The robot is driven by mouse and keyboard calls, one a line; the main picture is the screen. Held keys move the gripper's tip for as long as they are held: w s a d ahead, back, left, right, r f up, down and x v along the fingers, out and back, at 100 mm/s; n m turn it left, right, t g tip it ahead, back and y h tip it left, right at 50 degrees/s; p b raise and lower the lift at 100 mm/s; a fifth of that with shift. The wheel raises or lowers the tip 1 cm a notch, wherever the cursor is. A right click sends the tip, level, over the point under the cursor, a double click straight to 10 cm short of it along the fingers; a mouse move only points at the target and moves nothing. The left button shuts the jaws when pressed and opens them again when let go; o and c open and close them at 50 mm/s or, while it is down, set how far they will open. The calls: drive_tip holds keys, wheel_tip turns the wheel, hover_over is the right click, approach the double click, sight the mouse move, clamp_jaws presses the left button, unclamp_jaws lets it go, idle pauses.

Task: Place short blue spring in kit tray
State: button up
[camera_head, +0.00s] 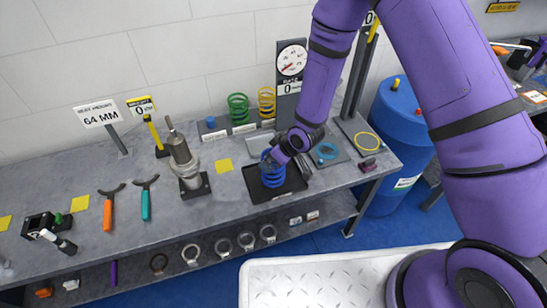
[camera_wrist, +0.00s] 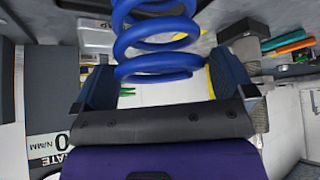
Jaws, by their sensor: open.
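The blue spring (camera_head: 272,177) stands about upright over the black tray (camera_head: 258,197), at the tray's left part. It appears to rest on the tray floor, though its base is hard to make out. My gripper (camera_head: 281,158) is at the top of the spring, reaching in from the upper right. In the wrist view the blue coils (camera_wrist: 155,42) lie between the two dark fingers of my open gripper (camera_wrist: 160,75). A gap shows beside the coils, and whether either finger touches them is unclear.
A green spring (camera_head: 238,107) and a yellow spring (camera_head: 266,101) stand behind, near a dial gauge (camera_head: 291,62). A metal damper (camera_head: 185,165) stands left of the tray. Orange-handled pliers (camera_head: 108,212) lie farther left. A blue barrel (camera_head: 398,120) stands beyond the bench's right end.

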drive_tip(key=v, duration=1.1)
drive_tip(key=s+d+r+m+t+h, duration=0.1)
drive_tip(key=d+r+m+h, duration=0.1)
drive_tip(key=d+r, duration=0.7)
drive_tip(key=s+d+r+m+t+h, duration=0.1)
drive_tip(key=d+r+m+h, duration=0.3)
drive_tip(key=r, duration=0.9)
drive_tip(key=s+d+r+m, duration=0.2)
drive_tip(key=s+d+r, duration=0.2)
drive_tip(key=s+r, duration=0.3)
drive_tip(key=s+d+r+m, duration=0.2)
drive_tip(key=s+d+r, duration=0.2)
drive_tip(key=s+r, duration=0.4)
drive_tip(key=s, duration=0.5)
drive_tip(key=shift+s+d+g+y, duration=0.35)
drive_tip(key=shift+d+g+y, duration=0.05)
